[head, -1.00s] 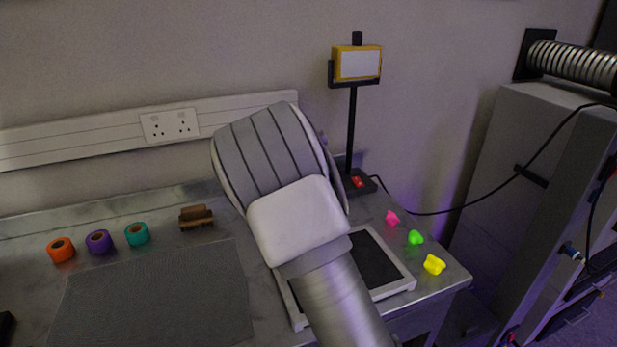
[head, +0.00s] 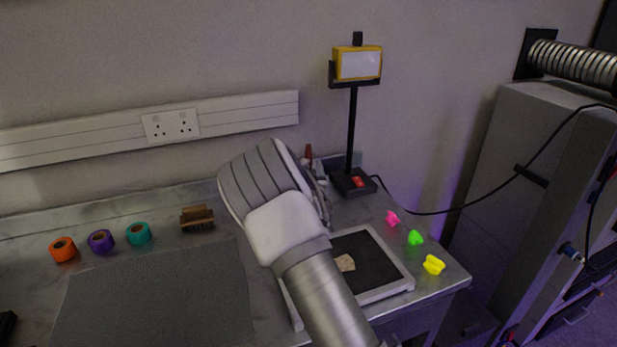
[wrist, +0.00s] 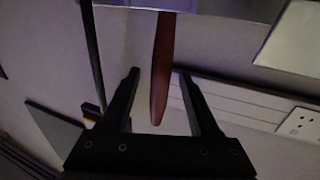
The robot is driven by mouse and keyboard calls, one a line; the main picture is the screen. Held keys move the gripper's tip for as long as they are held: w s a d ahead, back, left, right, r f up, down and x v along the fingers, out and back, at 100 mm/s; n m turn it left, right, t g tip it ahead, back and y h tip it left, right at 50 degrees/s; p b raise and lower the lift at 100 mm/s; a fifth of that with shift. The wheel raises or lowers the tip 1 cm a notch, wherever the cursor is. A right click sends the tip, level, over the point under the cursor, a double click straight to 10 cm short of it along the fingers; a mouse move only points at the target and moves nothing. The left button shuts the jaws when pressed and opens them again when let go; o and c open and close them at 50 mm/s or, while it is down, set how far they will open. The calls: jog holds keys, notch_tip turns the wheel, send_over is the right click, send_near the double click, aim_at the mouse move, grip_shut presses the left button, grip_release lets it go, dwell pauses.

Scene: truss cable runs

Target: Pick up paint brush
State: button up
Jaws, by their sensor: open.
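The paint brush shows as a slim red-brown handle. In the wrist view the handle (wrist: 161,60) lies lengthwise between the two fingers of my gripper (wrist: 158,74), its rounded end reaching towards the palm. Both fingers stand apart, with a gap visible on each side of the handle. In the head view the handle (head: 308,153) stands upright at the back of the bench, just beyond my wrist and left of the lamp stand. The brush's lower part is hidden there by my arm, which also hides most of the gripper.
The lamp stand (head: 351,130) with its black pole is close on the right. A framed black pad (head: 375,262) holds a small beige piece (head: 345,263). Pink, green and yellow bits lie to its right. Tape rolls (head: 101,242), a wooden brush (head: 197,217) and a grey mat (head: 155,300) are left.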

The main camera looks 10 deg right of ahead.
jog(key=shift+w, duration=0.25)
jog(key=shift+c, duration=0.3)
grip_shut()
